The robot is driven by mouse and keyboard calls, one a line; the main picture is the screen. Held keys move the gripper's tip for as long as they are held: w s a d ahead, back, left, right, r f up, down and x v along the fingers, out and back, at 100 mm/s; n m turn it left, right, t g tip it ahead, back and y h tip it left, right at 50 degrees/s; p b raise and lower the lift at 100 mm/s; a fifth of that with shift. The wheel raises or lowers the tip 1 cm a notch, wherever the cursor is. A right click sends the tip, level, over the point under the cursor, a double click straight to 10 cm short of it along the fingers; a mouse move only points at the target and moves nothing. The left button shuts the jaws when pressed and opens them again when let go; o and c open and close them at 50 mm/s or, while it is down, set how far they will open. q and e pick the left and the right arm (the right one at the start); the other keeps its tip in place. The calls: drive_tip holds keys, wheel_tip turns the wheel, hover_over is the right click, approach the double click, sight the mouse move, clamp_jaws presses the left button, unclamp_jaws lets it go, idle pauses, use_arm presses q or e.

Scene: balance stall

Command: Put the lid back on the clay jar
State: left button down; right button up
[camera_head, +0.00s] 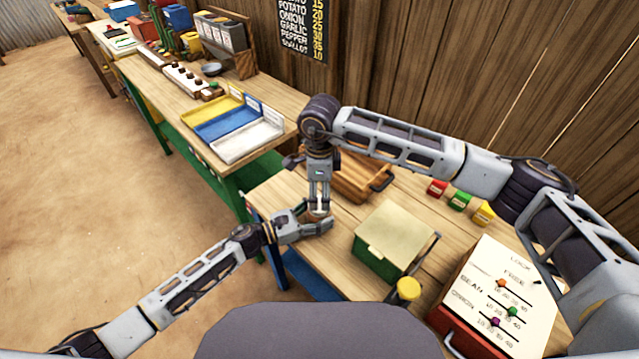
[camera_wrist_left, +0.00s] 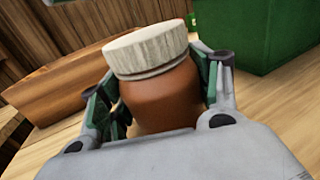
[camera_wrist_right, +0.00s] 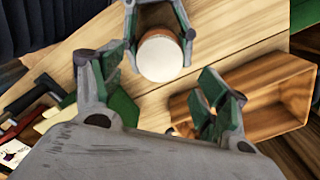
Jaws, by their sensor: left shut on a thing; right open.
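The brown clay jar (camera_wrist_left: 160,95) stands between the fingers of my left gripper (camera_wrist_left: 160,98), which is shut on its body. The pale round lid (camera_wrist_left: 146,50) sits on top of the jar and covers its mouth; it also shows from above in the right wrist view (camera_wrist_right: 160,58). My right gripper (camera_wrist_right: 155,78) is open, pointing down just above the lid, with nothing held. In the head view, my left gripper (camera_head: 318,221) is at the table's left part and my right gripper (camera_head: 319,203) is right above it. The jar is mostly hidden there.
A wooden crate (camera_head: 358,180) stands behind the grippers. Small red, green and yellow blocks (camera_head: 460,200) lie farther back. A slider board (camera_head: 505,290) stands at right.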

sight(320, 203)
drive_tip(key=shift+f, duration=2.4)
drive_tip(key=c, duration=1.1)
drive_tip(key=shift+o, duration=0.2)
drive_tip(key=o, duration=1.2)
drive_tip(key=shift+r, duration=6)
